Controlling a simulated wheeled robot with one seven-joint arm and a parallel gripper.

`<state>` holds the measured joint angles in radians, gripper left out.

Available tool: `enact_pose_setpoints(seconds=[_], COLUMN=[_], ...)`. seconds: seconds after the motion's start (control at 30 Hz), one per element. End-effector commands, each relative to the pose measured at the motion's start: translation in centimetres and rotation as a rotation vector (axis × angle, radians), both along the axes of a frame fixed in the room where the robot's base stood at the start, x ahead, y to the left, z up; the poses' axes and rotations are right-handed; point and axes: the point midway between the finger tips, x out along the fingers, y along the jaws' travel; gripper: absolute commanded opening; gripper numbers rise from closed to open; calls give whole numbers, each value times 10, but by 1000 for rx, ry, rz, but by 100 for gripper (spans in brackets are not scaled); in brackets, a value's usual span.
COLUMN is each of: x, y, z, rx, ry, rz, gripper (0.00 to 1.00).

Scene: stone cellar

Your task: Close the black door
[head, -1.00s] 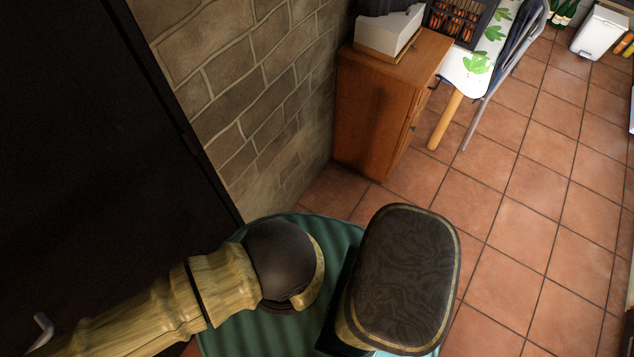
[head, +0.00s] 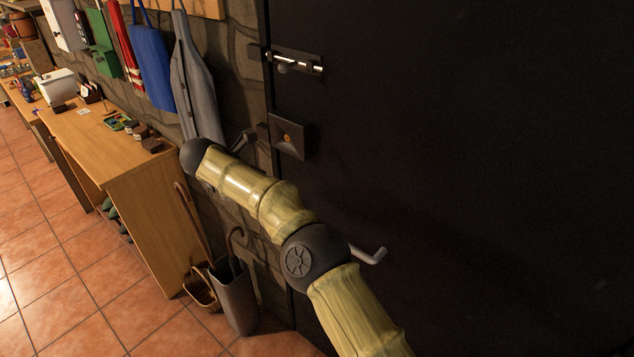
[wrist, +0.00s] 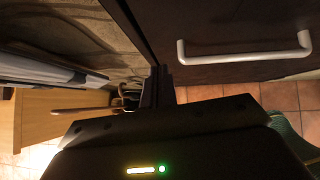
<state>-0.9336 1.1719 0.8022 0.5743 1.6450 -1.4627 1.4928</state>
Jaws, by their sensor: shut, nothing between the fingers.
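The black door (head: 480,150) fills the right side of the head view. A slide bolt (head: 297,62) and a dark lock box (head: 290,137) sit near its left edge, close to the stone wall. A grey handle (head: 372,256) shows partly behind my arm. In the wrist view the door (wrist: 215,73) is at the upper right, with its pale handle (wrist: 245,50) on it. My gripper (head: 247,138) is shut and empty beside the lock box, near the door's left edge. Its dark fingers (wrist: 159,88) point at that edge in the wrist view. I cannot tell whether they touch.
A wooden desk (head: 140,195) with small objects stands along the wall at left. A grey umbrella stand (head: 236,298) and a wicker basket (head: 203,290) are on the floor by the door edge. A grey coat (head: 192,80) and a blue apron (head: 150,55) hang above. Tiled floor at left is clear.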

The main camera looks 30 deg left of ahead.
Motion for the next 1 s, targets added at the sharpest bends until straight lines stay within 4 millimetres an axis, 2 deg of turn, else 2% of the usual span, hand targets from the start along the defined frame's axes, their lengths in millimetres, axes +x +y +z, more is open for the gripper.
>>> enact_pose_setpoints(seconds=[0.13,0.3,1.0], x=[-12,-18,-21], y=[0,0,2], z=[17,25,25], rx=[3,-1,-1], ry=[0,1,2], rz=[-9,-12,-7], gripper=[0,0,0])
